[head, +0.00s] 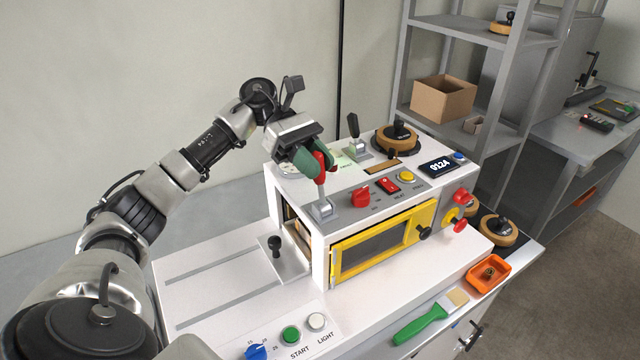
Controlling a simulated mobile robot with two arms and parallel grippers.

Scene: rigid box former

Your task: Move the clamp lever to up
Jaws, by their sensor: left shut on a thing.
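The red-handled lever (320,172), which I take as the clamp lever, stands on a silver base (323,209) at the front left of the white machine's top. Its silver shaft rises close to upright. My left gripper (313,161) reaches in from the upper left and is shut on the red handle. Its green fingers hide part of the handle. My right gripper is not in view.
A black lever (353,126) stands behind, near a round wooden-and-black knob piece (396,138). A red switch knob (360,196) is just right of the held lever. A yellow-framed door (384,240) fills the machine's front. A green brush (424,321) lies at the front.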

